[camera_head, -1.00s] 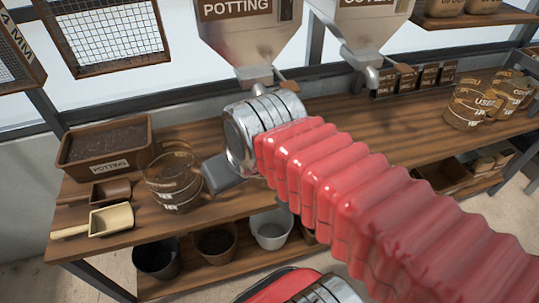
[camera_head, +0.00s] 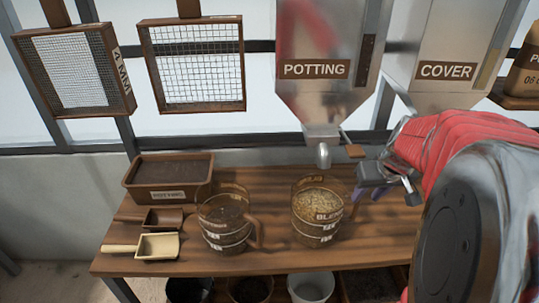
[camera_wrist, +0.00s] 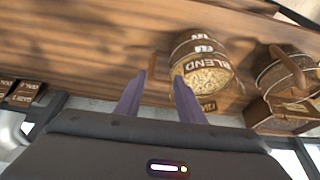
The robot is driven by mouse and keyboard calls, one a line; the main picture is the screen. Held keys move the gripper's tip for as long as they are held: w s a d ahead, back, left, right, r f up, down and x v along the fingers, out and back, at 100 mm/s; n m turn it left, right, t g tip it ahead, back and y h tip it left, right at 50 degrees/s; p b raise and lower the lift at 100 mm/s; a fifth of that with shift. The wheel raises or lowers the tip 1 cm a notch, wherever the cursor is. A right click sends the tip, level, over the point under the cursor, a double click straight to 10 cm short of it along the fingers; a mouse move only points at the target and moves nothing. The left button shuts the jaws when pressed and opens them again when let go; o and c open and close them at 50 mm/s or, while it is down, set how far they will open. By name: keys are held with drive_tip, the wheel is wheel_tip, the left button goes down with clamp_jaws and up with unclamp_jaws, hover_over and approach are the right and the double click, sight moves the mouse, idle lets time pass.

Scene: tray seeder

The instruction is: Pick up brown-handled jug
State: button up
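Two brown-handled jugs stand upright on the wooden bench. The left jug (camera_head: 222,232) holds dark soil and its handle points right. The right jug (camera_head: 318,228), marked BLEND, holds pale grainy mix. In the wrist view, the BLEND jug (camera_wrist: 205,62) is just beyond the fingertips, its brown handle on the near left side; the soil jug (camera_wrist: 268,70) is farther right. My gripper (camera_head: 368,191) is at the right of the BLEND jug. In the wrist view my gripper (camera_wrist: 160,88) has its two purple fingers apart, with nothing held between them. Contact with the handle cannot be told.
A soil box marked POTTING (camera_head: 170,180), a brown scoop (camera_head: 163,218) and a cream scoop (camera_head: 157,246) lie at the left. The POTTING hopper (camera_head: 325,95) and COVER hopper (camera_head: 445,50) hang above. Pots, including a white one (camera_head: 311,287), sit below the bench.

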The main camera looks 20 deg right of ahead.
drive_tip(key=shift+d+f, duration=0.25)
drive_tip(key=shift+d, duration=0.45)
drive_tip(key=shift+f, duration=0.1)
hover_over(356, 211)
drive_tip(key=s+a, duration=0.1)
drive_tip(key=s, duration=0.2)
wheel_tip(356, 211, down, 8)
drive_tip(key=shift+w, duration=0.25)
drive_tip(key=shift+d+x, duration=0.1)
drive_tip(key=shift+x, duration=1.15)
drive_tip(key=shift+d+x, duration=0.15)
drive_tip(key=shift+x, duration=1.1)
drive_tip(key=shift+w, duration=0.15)
